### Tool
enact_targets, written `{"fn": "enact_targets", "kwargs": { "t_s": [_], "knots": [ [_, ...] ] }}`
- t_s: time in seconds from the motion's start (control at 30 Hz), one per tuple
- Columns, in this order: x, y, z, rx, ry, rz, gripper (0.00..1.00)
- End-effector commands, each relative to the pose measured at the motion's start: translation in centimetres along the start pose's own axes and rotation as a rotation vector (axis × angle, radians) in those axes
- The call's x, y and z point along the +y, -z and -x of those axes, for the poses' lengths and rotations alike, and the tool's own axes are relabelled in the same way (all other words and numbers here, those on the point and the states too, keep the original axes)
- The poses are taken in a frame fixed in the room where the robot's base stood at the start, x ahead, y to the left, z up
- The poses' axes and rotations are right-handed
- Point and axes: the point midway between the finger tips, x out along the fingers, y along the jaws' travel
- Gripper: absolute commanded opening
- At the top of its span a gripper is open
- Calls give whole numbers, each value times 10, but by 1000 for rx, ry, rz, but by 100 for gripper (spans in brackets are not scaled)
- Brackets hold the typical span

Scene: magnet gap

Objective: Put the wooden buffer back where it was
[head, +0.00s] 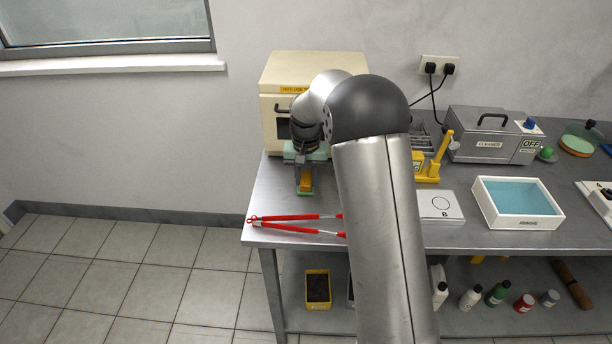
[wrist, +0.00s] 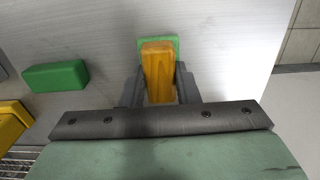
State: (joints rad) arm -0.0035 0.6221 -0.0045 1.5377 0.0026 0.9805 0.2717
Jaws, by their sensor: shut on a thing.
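The wooden buffer (wrist: 158,72), an orange-brown block with a green pad at its far end, is between the fingers of my gripper (wrist: 160,85) in the wrist view. My gripper is shut on it. In the head view my gripper (head: 305,175) points down over the left part of the bench, and the buffer (head: 306,185) shows below it with its green end lowest. I cannot tell whether the pad touches the bench. A separate green block (wrist: 55,76) lies left of the buffer in the wrist view.
Red tongs (head: 290,218) lie near the bench's front left edge. A cream oven (head: 310,70) stands behind my gripper. My arm hides the middle.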

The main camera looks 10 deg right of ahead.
Motion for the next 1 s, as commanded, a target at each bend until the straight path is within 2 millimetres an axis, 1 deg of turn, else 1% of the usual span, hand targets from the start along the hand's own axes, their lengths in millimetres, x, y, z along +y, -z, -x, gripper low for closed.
{"fn": "enact_targets", "kwargs": {
  "t_s": [0.23, 0.27, 0.3, 0.33, 0.6, 0.73, 0.87, 1.0],
  "knots": [
    [0, 0, -4, 0, 0, 0, 10],
    [0, 0, -4, 0, 0, 0, 34],
    [0, 0, -3, 0, 0, 0, 45],
    [0, 0, -3, 0, 0, 0, 50],
    [0, 0, -2, 0, 0, 0, 50],
    [0, 0, 7, 2, 1, 0, 50],
    [0, 1, 29, 6, 2, 0, 50],
    [0, 1, 60, 5, 2, 0, 50]
  ]
}}
